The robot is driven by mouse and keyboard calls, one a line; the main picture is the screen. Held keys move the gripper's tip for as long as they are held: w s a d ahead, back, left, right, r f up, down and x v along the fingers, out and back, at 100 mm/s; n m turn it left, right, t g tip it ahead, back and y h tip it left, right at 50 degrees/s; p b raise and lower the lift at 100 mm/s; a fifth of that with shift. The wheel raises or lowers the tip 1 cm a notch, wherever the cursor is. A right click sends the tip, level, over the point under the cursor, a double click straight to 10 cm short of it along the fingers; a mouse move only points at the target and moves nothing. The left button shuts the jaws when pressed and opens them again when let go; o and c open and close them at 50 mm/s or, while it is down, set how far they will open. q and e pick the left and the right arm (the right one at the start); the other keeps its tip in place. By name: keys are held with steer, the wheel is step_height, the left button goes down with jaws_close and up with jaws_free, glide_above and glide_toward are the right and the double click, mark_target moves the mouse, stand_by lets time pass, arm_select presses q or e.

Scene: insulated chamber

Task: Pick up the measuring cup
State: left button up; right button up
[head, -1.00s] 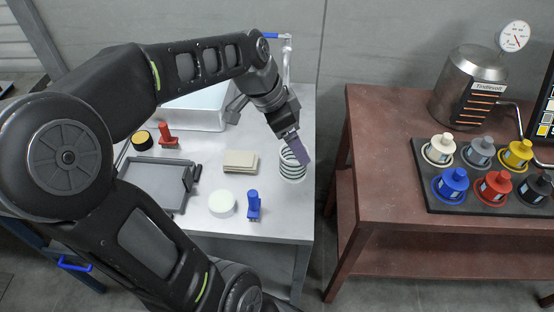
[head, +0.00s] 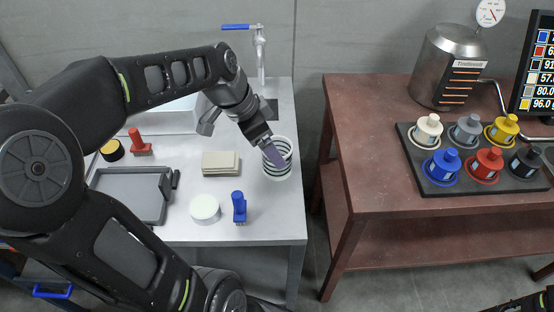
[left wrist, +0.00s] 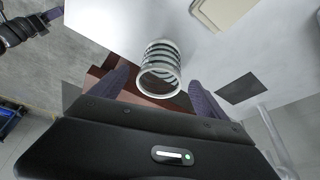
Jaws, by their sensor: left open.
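The measuring cup (head: 284,170) is a whitish cylinder with dark rings, upright near the right edge of the grey table. My left gripper (head: 275,157) is over it, its purple fingers in front of part of the cup. In the left wrist view the cup (left wrist: 160,68) shows between the two spread fingers of my left gripper (left wrist: 157,88), which is open. I cannot tell whether a finger touches the cup. My right gripper (left wrist: 48,17) seems to show at the top left of the left wrist view, too small to tell its state.
Near the cup are a beige block stack (head: 221,163), a pale round disc (head: 205,208), a blue-handled tool (head: 239,207) and a grey tray (head: 132,192). A tap (head: 260,55) stands behind. A gap separates a reddish table (head: 385,175) with several coloured bottles and a metal vessel (head: 447,65).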

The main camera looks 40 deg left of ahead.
arm_select(q)
steer(key=shift+f, duration=0.2)
steer(key=x, duration=0.5)
steer(key=shift+w+d+p, duration=0.1)
steer(key=shift+w+p, duration=0.1)
steer(key=shift+p, duration=0.2)
steer(key=shift+c, duration=0.3)
steer(key=c, duration=1.4)
step_height(320, 180, up, 10)
